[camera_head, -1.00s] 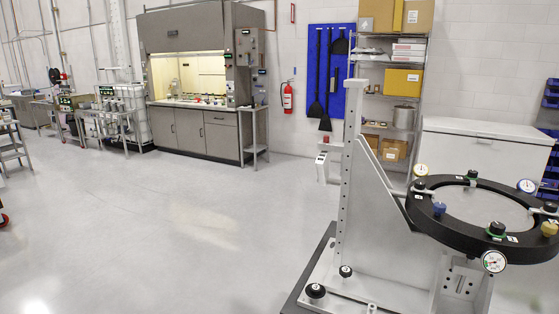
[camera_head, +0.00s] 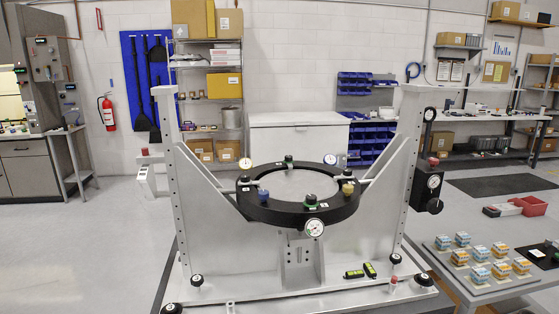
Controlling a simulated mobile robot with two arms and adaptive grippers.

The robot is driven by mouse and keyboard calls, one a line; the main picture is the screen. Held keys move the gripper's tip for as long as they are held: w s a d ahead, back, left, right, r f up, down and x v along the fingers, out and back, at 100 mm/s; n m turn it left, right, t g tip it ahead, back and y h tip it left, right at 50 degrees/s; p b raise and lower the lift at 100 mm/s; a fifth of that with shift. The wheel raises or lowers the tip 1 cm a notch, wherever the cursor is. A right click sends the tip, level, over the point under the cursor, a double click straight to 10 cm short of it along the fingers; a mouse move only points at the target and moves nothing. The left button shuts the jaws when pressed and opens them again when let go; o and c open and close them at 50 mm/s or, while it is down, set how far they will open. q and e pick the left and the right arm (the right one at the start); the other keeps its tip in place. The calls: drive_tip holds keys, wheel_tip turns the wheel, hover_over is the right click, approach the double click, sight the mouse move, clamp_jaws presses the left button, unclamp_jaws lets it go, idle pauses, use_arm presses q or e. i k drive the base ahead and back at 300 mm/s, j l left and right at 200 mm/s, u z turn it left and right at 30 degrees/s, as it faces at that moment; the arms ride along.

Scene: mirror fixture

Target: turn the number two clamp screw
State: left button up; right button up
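The mirror fixture (camera_head: 215,235) stands in the middle of the view, a grey metal frame with two uprights. It carries a black ring (camera_head: 285,215) lying flat between them. Dial gauges show at the front (camera_head: 314,228), back left (camera_head: 245,163) and back right (camera_head: 330,159). Small white labels are on the ring; I cannot read which marks number two. Neither gripper is in view.
Two black-and-yellow items (camera_head: 361,271) lie on the fixture's base. A low table (camera_head: 480,294) with several small blocks is at the lower right. Floor at the left (camera_head: 70,250) is clear.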

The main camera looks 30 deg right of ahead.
sight(347, 173)
drive_tip(key=z, duration=1.5)
drive_tip(key=l+u, duration=0.7)
drive_tip(key=u, duration=0.2)
